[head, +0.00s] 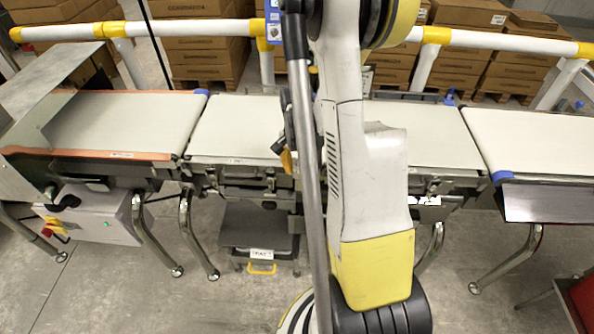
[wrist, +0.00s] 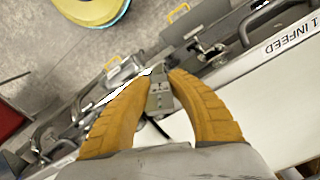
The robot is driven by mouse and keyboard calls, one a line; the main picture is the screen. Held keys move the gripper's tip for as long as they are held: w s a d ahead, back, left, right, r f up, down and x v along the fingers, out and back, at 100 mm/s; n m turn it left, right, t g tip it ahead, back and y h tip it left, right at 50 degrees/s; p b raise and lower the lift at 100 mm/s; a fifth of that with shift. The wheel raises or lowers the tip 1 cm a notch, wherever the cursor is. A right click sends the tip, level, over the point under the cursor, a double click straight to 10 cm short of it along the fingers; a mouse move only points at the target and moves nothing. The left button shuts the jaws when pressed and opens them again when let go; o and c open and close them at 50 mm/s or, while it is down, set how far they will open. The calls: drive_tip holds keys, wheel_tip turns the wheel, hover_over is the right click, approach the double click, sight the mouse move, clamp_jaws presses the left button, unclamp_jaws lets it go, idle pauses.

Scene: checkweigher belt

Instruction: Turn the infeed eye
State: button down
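A small grey metal block (wrist: 159,96), apparently the infeed eye, sits between my gripper's fingertips in the wrist view. My gripper (wrist: 160,76) has two ridged orange fingers whose tips converge on the block's two sides with no clear gap, so it looks shut on it. A dark cable or rod shows just below the block. In the head view my arm hides most of this spot. Only a bit of an orange finger (head: 287,161) shows there, at the front edge of the middle belt.
The belt with the "1 INFEED" label (wrist: 292,36) lies right of the fingers in the wrist view. In the head view, a left belt (head: 125,122), a middle belt (head: 235,130) and a right belt (head: 540,140) stand in a row. A white and yellow rail (head: 190,28) runs behind them.

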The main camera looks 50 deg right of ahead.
drive_tip(key=shift+s+d+f+n+b, duration=0.1)
drive_tip(key=shift+n+b, duration=0.15)
drive_tip(key=shift+n, duration=0.35)
drive_tip(key=shift+s+n+b, duration=0.1)
drive_tip(key=shift+n+b, duration=0.15)
drive_tip(key=shift+n, duration=1.55)
drive_tip(key=c, duration=1.2)
unclamp_jaws()
wheel_tip(320, 180, up, 12)
drive_tip(key=shift+r, duration=0.15)
